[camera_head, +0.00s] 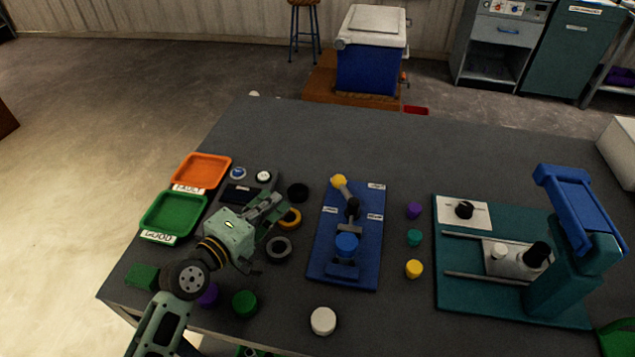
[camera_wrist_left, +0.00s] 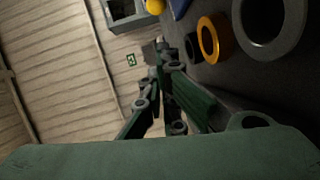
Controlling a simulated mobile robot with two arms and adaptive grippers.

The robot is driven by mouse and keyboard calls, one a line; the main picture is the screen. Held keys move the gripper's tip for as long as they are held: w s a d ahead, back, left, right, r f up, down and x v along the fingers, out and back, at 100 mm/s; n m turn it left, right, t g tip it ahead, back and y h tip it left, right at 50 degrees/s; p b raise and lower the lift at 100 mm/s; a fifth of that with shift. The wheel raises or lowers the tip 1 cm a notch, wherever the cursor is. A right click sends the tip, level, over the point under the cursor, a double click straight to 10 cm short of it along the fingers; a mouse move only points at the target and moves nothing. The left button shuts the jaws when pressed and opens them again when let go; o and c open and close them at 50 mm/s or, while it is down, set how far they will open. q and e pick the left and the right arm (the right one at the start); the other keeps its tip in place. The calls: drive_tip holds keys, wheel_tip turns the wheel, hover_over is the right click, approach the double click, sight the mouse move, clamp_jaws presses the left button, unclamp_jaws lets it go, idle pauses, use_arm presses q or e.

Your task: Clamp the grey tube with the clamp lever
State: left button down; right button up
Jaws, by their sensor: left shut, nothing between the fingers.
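A blue board (camera_head: 324,250) with small white labels lies mid-table. It carries a dark clamp lever (camera_head: 353,208) with a yellow knob (camera_head: 339,181) at its far end. A blue round part (camera_head: 347,244) sits at the board's near end, with a grey piece (camera_head: 350,229) just behind it; I cannot tell whether that piece is the grey tube. My left gripper (camera_head: 281,203) is shut and empty, left of the board and above the rings. Its fingers (camera_wrist_left: 160,48) also show shut in the left wrist view. My right gripper is not in view.
Black (camera_head: 298,192), orange (camera_head: 290,218) and grey (camera_head: 279,249) rings lie near my left gripper. Orange (camera_head: 227,158) and green (camera_head: 146,219) trays stand left. Small coloured caps lie right of the board, before a teal fixture (camera_head: 450,290) with a blue handle (camera_head: 570,195). The table's far middle is clear.

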use_arm(q)
drive_tip(key=shift+s+a+r, duration=0.15)
drive_tip(key=shift+s, duration=0.05)
drive_tip(key=p+x, duration=0.1)
drive_tip(key=x, duration=0.8)
drive_tip(key=shift+w+d, duration=0.2)
drive_tip(key=shift+w, duration=0.05)
drive_tip(key=d, duration=0.2)
drive_tip(key=w+d, duration=0.1)
drive_tip(key=shift+d+f+p, duration=0.1)
drive_tip(key=shift+f+p, duration=0.3)
drive_tip(key=shift+w+d+f, duration=0.15)
drive_tip(key=shift+d, duration=0.25)
